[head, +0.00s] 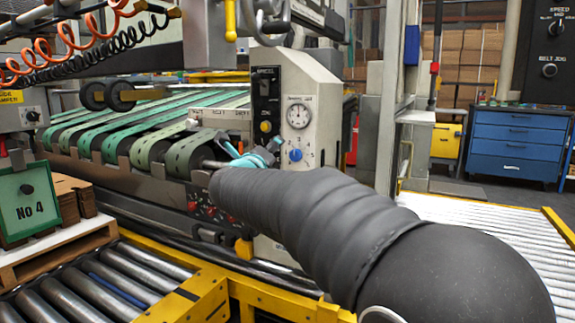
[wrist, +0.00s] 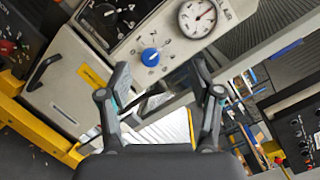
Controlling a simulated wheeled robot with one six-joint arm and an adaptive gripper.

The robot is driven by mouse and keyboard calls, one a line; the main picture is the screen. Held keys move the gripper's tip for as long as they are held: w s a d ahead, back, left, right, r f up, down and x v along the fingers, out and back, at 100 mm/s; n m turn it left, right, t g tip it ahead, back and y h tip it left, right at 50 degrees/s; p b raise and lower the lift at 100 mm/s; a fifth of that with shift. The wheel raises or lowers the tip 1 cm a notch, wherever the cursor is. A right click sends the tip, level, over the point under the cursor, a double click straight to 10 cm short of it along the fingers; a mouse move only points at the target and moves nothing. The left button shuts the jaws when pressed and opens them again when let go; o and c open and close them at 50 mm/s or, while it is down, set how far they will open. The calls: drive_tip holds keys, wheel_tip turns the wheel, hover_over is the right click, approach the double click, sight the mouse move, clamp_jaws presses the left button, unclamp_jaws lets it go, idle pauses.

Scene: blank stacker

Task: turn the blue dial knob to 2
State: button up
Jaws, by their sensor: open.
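The blue dial knob (head: 295,155) sits on the light grey machine panel below a round gauge. In the wrist view the blue knob (wrist: 150,57) is near the top middle, with small printed numbers around it. Its pointer setting is too small to read surely. My gripper (wrist: 161,66) is open and empty, its two dark fingers spread left and right. The knob shows between the fingertips in the picture and looks still ahead of them, apart. In the head view my gripper (head: 268,152) with teal parts is just left of the knob, partly hidden behind my arm.
The round gauge (head: 298,115) is above the knob, and a black switch plate (head: 265,105) is to its left. Green belts (head: 150,130) run at the left. A yellow-framed roller conveyor (head: 180,300) lies below. A blue drawer cabinet (head: 520,140) stands at the right back.

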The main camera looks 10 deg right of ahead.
sight(294, 156)
drive_tip(key=w+d+f+m+g+h, duration=0.1)
drive_tip(key=w+d+m, duration=0.1)
drive_tip(key=w, duration=0.2)
drive_tip(key=w+d+f+m+g+h, duration=0.1)
drive_tip(key=w+d+m, duration=0.1)
drive_tip(key=w+d, duration=0.1)
drive_tip(key=w+d+f+m+h, duration=0.1)
drive_tip(key=w+d+f, duration=0.1)
drive_tip(key=w, duration=0.3)
drive_tip(key=shift+w+d+m+g, duration=0.15)
drive_tip(key=shift+d+m+g, duration=0.25)
drive_tip(key=shift+d, duration=0.3)
drive_tip(key=c, duration=1.1)
drive_tip(key=shift+p, duration=0.3)
drive_tip(key=shift+c, duration=0.2)
